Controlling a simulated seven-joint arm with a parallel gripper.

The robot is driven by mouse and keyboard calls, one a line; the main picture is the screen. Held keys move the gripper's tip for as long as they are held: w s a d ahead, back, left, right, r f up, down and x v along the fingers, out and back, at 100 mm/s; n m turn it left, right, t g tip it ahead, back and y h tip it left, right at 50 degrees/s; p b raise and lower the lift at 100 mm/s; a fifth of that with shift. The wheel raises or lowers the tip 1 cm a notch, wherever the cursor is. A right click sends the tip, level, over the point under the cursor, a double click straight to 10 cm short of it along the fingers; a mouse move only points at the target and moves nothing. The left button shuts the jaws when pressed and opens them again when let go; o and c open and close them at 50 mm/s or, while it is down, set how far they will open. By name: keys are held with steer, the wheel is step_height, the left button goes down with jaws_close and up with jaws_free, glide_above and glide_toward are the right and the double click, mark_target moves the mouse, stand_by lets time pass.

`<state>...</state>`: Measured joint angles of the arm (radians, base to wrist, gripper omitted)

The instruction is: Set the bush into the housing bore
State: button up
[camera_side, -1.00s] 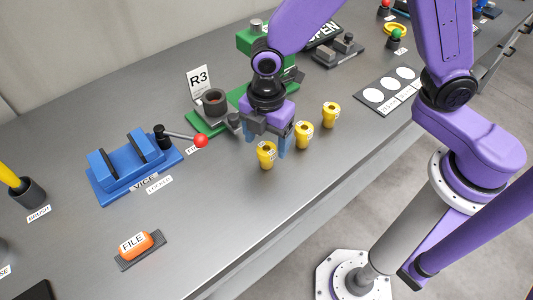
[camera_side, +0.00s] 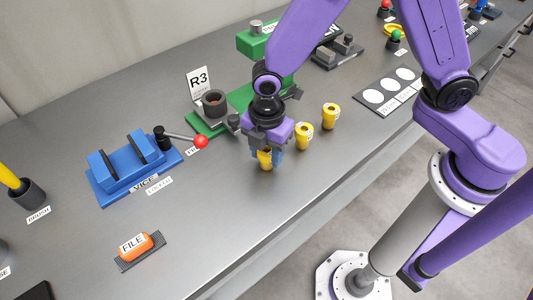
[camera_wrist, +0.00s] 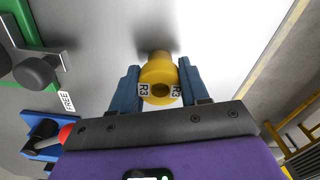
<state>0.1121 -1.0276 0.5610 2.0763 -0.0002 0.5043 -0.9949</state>
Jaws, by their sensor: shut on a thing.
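A yellow bush (camera_wrist: 158,71) marked R3 stands between the blue fingers of my gripper (camera_wrist: 158,88) in the wrist view, with a finger against each side. In the side view my gripper (camera_side: 266,155) is down over this bush (camera_side: 265,161), which is mostly hidden and looks upright at the bench top. The housing (camera_side: 214,104) is a dark round ring with an open bore on a green base, behind and left of my gripper, beside a sign reading R3.
Two more yellow bushes (camera_side: 303,135) and (camera_side: 330,116) stand to the right. A blue vice (camera_side: 130,168) with a red-knobbed lever (camera_side: 200,141) is at left. An orange file (camera_side: 139,245) lies at front left. The front middle of the bench is clear.

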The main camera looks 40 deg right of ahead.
steer(key=shift+r, duration=0.1)
steer(key=shift+r, duration=0.6)
steer(key=s+d+r, duration=0.8)
steer(key=s+r, duration=0.3)
steer(key=r, duration=0.1)
steer(key=w+a+r, duration=0.1)
steer(key=w+a, duration=0.3)
steer(key=w, duration=0.4)
steer(key=w+a+r, duration=0.2)
steer(key=w+a, duration=0.3)
steer(key=w, duration=0.2)
steer(key=w+f, duration=0.2)
steer(key=w, duration=1.4)
steer(key=shift+w+d+m, duration=0.3)
steer(key=shift+d+m, duration=0.1)
steer(key=shift+f, duration=0.1)
